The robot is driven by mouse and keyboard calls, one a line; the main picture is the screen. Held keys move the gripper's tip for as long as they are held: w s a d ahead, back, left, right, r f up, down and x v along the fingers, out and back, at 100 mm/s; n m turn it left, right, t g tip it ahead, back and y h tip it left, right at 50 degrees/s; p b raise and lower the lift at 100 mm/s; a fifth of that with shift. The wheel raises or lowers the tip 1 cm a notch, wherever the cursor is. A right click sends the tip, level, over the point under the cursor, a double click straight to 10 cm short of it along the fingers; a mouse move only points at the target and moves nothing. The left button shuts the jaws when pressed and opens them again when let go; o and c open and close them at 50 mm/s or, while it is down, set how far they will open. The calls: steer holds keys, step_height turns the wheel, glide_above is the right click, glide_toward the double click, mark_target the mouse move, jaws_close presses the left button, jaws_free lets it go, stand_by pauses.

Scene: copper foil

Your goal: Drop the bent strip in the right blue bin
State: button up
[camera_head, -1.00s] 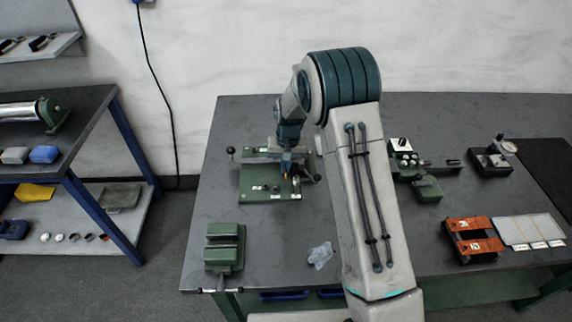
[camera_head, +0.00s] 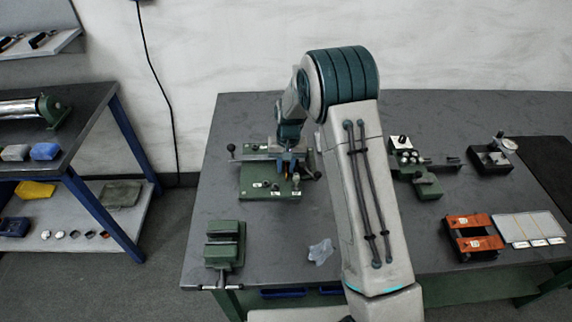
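My gripper (camera_head: 288,170) is over the green bending fixture (camera_head: 256,188) at the back left of the bench, pointing down. A small copper-orange sliver (camera_head: 286,171) shows at the fingertips. It may be the bent strip, but it is too small to tell its shape or whether the fingers hold it. Two blue bins show under the bench's front edge: the left blue bin (camera_head: 283,293) and the right blue bin (camera_head: 331,291). The right one is partly hidden by my arm, and I see only the bins' upper parts.
A green vise (camera_head: 224,245) stands at the front left of the bench, with a crumpled clear piece (camera_head: 321,251) to its right. Green tooling (camera_head: 416,170), an orange-topped block (camera_head: 473,237) and a white panel (camera_head: 528,228) are to the right. The bench's left middle is clear.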

step_height(320, 180, up, 14)
steer(key=d+b, duration=0.1)
steer(key=b, duration=0.2)
steer(key=s+d+r+t, duration=0.1)
steer(key=s+d+r, duration=0.2)
steer(key=s, duration=0.4)
steer(key=s+d+r, duration=0.3)
steer(key=s, duration=0.5)
steer(key=s+d+r+t, duration=0.1)
steer(key=s+d+r, duration=0.2)
steer(key=s, duration=0.5)
steer(key=shift+d+t, duration=0.2)
steer(key=shift+t, duration=0.1)
steer(key=shift+t+h, duration=0.3)
steer(key=s, duration=0.2)
steer(key=s+d+f, duration=0.1)
steer(key=s, duration=0.4)
steer(key=shift+s+d+f, duration=0.15)
steer(key=shift+d+f, duration=0.15)
steer(key=shift+c, duration=0.3)
steer(key=shift+s+f, duration=0.1)
steer(key=shift+s, duration=0.15)
steer(key=shift+c, duration=0.8)
steer(key=shift+d, duration=0.1)
